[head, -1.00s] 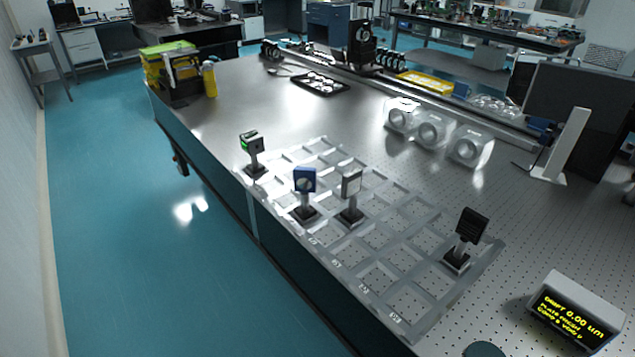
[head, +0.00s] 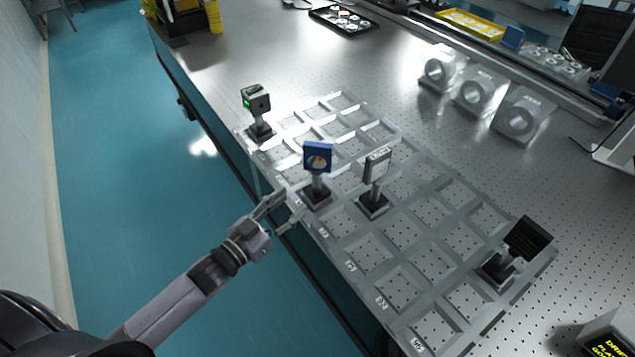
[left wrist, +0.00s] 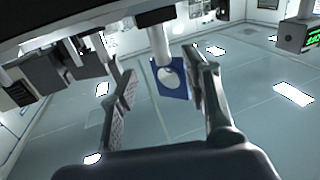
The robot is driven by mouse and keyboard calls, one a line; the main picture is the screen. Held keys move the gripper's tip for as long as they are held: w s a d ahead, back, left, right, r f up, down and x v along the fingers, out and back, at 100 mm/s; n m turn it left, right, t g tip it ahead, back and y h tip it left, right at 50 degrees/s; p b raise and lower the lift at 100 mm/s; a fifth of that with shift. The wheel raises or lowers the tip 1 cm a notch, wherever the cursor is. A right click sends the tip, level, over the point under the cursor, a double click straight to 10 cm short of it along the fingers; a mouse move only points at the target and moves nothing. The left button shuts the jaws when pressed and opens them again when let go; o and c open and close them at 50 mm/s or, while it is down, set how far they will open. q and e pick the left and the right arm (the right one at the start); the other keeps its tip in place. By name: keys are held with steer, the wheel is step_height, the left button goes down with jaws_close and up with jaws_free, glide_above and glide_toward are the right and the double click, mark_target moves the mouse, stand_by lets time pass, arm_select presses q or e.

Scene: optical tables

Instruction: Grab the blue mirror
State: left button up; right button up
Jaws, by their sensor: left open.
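The blue mirror (head: 317,157) stands upright on a post with a dark square base, in a cell at the near left edge of the grey grid tray (head: 345,262). My left gripper (head: 281,212) is open at the table's edge, a little left of and lower than the mirror, and apart from it in the head view. In the left wrist view the blue mirror (left wrist: 171,78) shows upside down beyond the open fingers (left wrist: 160,85), lying between them in the picture. Nothing is held. My right gripper is not in view.
A grey-white mount (head: 377,166) stands just right of the mirror. A green-lit mount (head: 256,102) is at the tray's far left corner, a black one (head: 527,240) at its right. Clear round-holed blocks (head: 472,92) stand behind. Several tray cells are empty.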

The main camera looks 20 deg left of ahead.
mark_target(313, 183)
arm_select(q)
steer(key=x, duration=0.5)
steer(key=p+x, duration=0.1)
steer(key=x, duration=0.4)
steer(key=shift+p, duration=0.3)
steer(key=shift+w+d+f, duration=0.1)
steer(key=shift+w, duration=0.15)
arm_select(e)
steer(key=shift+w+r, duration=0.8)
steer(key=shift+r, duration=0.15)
arm_select(q)
jaws_close()
